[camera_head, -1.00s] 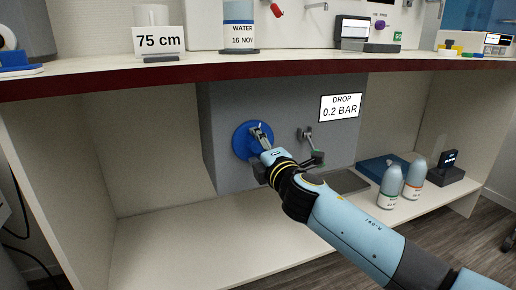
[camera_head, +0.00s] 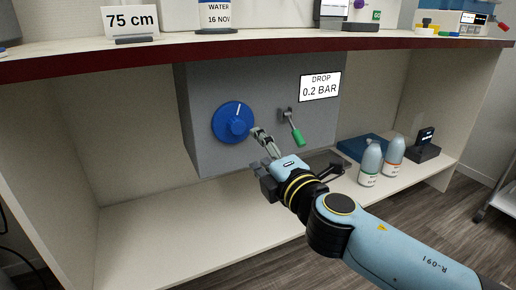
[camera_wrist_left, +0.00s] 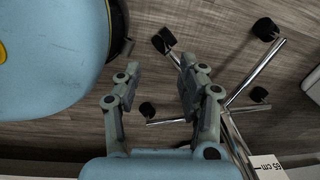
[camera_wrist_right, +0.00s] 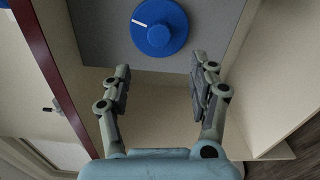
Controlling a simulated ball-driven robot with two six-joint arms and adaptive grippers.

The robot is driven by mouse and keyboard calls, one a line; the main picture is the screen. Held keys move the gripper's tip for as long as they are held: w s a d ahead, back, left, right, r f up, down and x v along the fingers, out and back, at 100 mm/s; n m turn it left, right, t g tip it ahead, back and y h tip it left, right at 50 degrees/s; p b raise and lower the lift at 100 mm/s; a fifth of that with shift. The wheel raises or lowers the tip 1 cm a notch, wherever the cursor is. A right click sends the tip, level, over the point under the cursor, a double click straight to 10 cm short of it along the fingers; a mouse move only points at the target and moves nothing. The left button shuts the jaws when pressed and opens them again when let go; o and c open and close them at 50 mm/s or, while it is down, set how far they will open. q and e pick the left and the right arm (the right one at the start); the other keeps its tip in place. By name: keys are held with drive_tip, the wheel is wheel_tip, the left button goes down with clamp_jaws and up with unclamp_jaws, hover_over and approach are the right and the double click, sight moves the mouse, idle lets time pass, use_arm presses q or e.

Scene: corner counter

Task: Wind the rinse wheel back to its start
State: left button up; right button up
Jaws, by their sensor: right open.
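The blue rinse wheel (camera_head: 227,127) is on the front of a grey box under the counter. Its white mark points up and slightly right in the head view. The wheel (camera_wrist_right: 155,39) also shows in the right wrist view, mark toward the upper left. My right gripper (camera_head: 262,136) is off the wheel, just to its lower right. Its two fingers (camera_wrist_right: 160,72) are spread in the right wrist view, with nothing between them and the wheel beyond. My left gripper (camera_wrist_left: 156,66) shows only in its own wrist view, open and empty above the floor.
A green-handled lever (camera_head: 296,131) is right of the wheel, below the "DROP 0.2 BAR" sign (camera_head: 320,88). Two bottles (camera_head: 370,162) and a dark stand (camera_head: 424,149) are on the lower shelf at right. The red-edged counter (camera_head: 240,50) overhangs the box.

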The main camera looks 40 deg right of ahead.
sight(239, 128)
idle(0.3)
use_arm(q)
drive_tip(key=w+d+r+b, duration=0.1)
drive_tip(key=w+r+b, duration=0.1)
drive_tip(key=w+r, duration=0.2)
drive_tip(key=shift+d+r, duration=0.25)
drive_tip(key=shift+r, duration=0.2)
use_arm(e)
drive_tip(key=w+d+m, duration=0.1)
drive_tip(key=w+m, duration=0.2)
drive_tip(key=w, duration=0.1)
drive_tip(key=w+d+m, duration=0.1)
drive_tip(key=w+m, duration=0.2)
drive_tip(key=m, duration=0.1)
drive_tip(key=w+d+m, duration=0.1)
drive_tip(key=w+m, duration=0.2)
drive_tip(key=w, duration=0.1)
drive_tip(key=shift+w, duration=0.35)
